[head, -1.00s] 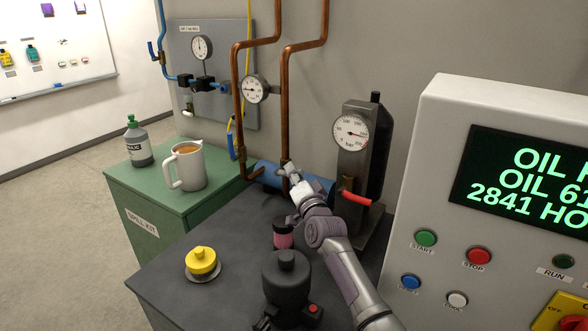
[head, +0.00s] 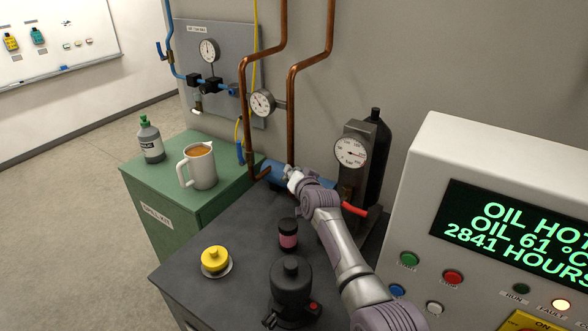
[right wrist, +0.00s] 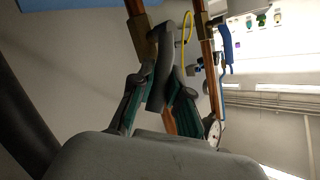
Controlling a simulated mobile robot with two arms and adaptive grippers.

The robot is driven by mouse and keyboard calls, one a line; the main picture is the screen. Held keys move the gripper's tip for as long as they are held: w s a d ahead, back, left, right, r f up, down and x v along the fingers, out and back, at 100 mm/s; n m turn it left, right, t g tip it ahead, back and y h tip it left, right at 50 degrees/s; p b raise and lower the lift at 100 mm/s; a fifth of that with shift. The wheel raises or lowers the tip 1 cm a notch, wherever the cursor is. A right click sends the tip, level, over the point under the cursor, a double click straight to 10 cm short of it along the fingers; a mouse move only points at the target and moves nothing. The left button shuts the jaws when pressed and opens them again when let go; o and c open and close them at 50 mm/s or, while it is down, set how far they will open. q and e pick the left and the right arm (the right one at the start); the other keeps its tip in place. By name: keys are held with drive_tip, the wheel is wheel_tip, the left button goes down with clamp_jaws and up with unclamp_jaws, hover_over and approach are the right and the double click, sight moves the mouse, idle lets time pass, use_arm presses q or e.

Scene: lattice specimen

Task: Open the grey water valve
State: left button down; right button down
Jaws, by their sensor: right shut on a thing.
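The grey water valve shows in the right wrist view as a grey lever (right wrist: 160,88) on a brass body (right wrist: 144,38) at a copper pipe. My right gripper (right wrist: 163,98) has its green-padded fingers on either side of the lever and is shut on it. In the head view my right gripper (head: 292,180) is at the foot of the right copper pipe (head: 291,125) and hides most of the valve. How far the lever is turned cannot be told. My left gripper is not in view.
A second valve with a blue lever (right wrist: 226,48) sits close by on the other copper pipe. A gauge block (head: 351,175) with a red handle stands right of my arm. A pink-labelled jar (head: 288,235), black container (head: 290,280) and yellow-topped item (head: 215,260) stand on the dark bench.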

idle(0.3)
drive_tip(key=c, duration=1.1)
unclamp_jaws()
wheel_tip(320, 180, up, 10)
